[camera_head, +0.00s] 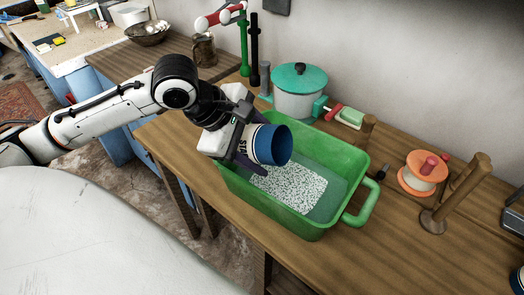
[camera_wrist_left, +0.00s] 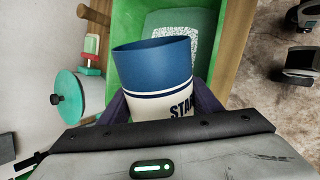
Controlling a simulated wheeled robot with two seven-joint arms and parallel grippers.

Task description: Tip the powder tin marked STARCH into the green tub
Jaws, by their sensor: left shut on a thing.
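The STARCH tin (camera_head: 270,144) is cream with a blue end and dark lettering. My left gripper (camera_head: 250,150) is shut around it and holds it tilted over the green tub (camera_head: 290,221), blue end toward the right. In the left wrist view the tin (camera_wrist_left: 158,66) shows its blue end and the letters "STA" between the purple fingers of the gripper (camera_wrist_left: 160,102). A patch of white speckled grains (camera_head: 290,187) lies on the tub's floor under the tin; it also shows in the wrist view (camera_wrist_left: 192,35). No falling stream is clear. My right gripper is out of view.
A teal-lidded pot (camera_head: 299,90) stands behind the tub, with a soap dish (camera_head: 350,117) beside it. An orange-and-white spool (camera_head: 422,174) and a wooden peg stand (camera_head: 455,200) are to the right. The bench front right (camera_head: 370,260) is clear.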

